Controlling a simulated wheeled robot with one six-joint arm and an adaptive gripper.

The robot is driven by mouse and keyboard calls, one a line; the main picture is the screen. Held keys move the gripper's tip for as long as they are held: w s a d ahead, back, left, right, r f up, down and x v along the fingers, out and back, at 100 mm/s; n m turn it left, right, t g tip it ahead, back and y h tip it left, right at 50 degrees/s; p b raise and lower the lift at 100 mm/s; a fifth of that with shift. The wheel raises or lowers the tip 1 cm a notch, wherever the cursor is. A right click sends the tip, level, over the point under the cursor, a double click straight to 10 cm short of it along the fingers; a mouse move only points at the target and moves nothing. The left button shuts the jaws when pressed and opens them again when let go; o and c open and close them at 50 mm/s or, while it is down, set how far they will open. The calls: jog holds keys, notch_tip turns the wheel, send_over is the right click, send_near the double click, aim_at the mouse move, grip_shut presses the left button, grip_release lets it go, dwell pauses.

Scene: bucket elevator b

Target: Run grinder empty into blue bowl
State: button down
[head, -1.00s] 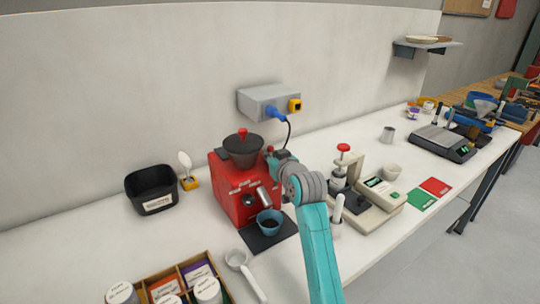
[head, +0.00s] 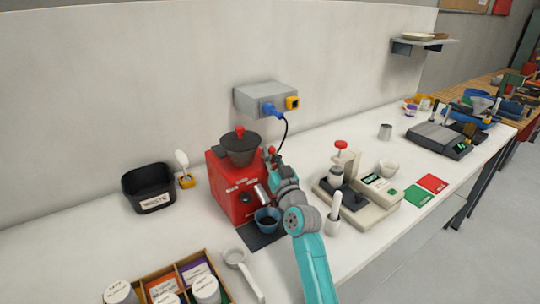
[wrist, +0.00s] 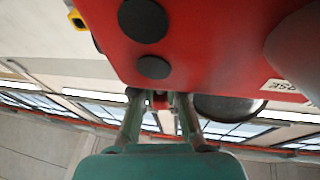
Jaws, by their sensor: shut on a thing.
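The red grinder (head: 228,192) stands on the white counter with a dark hopper (head: 240,149) on top. The small blue bowl (head: 268,217) sits upright on a dark mat below the grinder's metal spout; its inside looks dark, and I cannot tell its contents. My gripper (head: 274,162) is at the grinder's right side, by a red knob (head: 271,150). In the wrist view, the fingers (wrist: 160,104) are close around a small red and dark piece, apparently this knob. The grinder's red body (wrist: 205,45) fills the upper part of that view.
A black waste bin (head: 150,190) stands left of the grinder. A white scoop (head: 240,262) and a box of jars (head: 165,285) are in front. A press on a scale (head: 355,195) and a white upright tool (head: 334,215) stand close right of my arm.

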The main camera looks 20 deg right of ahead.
jog(key=shift+r, duration=0.45)
jog(key=c, duration=1.4)
grip_release()
jog(key=shift+s, duration=0.15)
jog(key=shift+f, duration=0.2)
jog(key=v, duration=1.2)
jog(key=shift+f, duration=0.1)
